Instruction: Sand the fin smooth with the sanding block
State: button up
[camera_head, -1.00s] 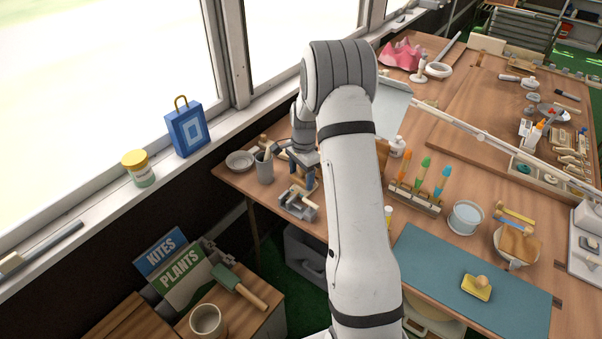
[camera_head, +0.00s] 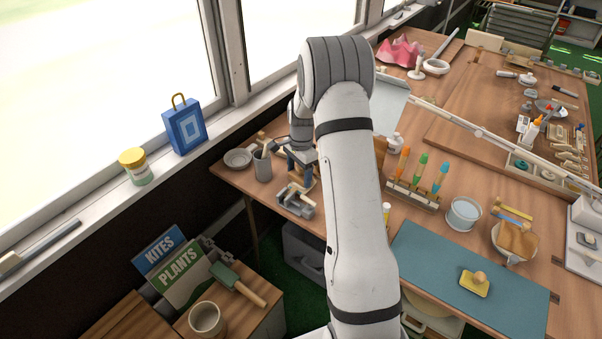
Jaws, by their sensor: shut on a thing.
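My gripper (camera_head: 300,172) points down at the left end of the wooden workbench, just behind a small grey vise (camera_head: 296,203). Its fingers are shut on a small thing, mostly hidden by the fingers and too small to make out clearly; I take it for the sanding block. A pale wooden piece (camera_head: 292,189) shows at the vise's jaws and may be the fin. I cannot tell whether the held thing touches it. My arm covers the bench just right of the vise.
A grey cup (camera_head: 262,167) and a shallow dish (camera_head: 238,159) stand left of my gripper. A rack of colored-handled tools (camera_head: 413,194) stands right of my arm. The window sill (camera_head: 104,208) borders the left.

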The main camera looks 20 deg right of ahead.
jog(key=shift+s+d, duration=0.45)
jog(key=shift+s, duration=0.2)
jog(key=shift+s+d, duration=0.4)
jog(key=shift+s, duration=0.2)
jog(key=shift+w+a, duration=0.45)
jog(key=shift+w, duration=0.2)
jog(key=shift+w+a, duration=0.45)
jog(key=shift+w, duration=0.2)
jog(key=shift+s+d+b, duration=0.15)
jog(key=shift+s+d, duration=0.3)
jog(key=shift+s, duration=0.25)
jog(key=shift+s+d+b, duration=0.15)
jog(key=shift+s+d, duration=0.25)
jog(key=shift+s, duration=0.25)
jog(key=shift+w+a, duration=0.45)
jog(key=shift+w, duration=0.25)
jog(key=shift+w+a, duration=0.4)
jog(key=shift+w, duration=0.3)
jog(key=shift+r, duration=0.15)
jog(key=shift+w+d+r+p, duration=0.1)
jog(key=shift+d+r+p, duration=0.05)
jog(key=shift+r+p, duration=1.9)
jog(key=shift+r+b, duration=0.3)
jog(key=shift+r, duration=0.05)
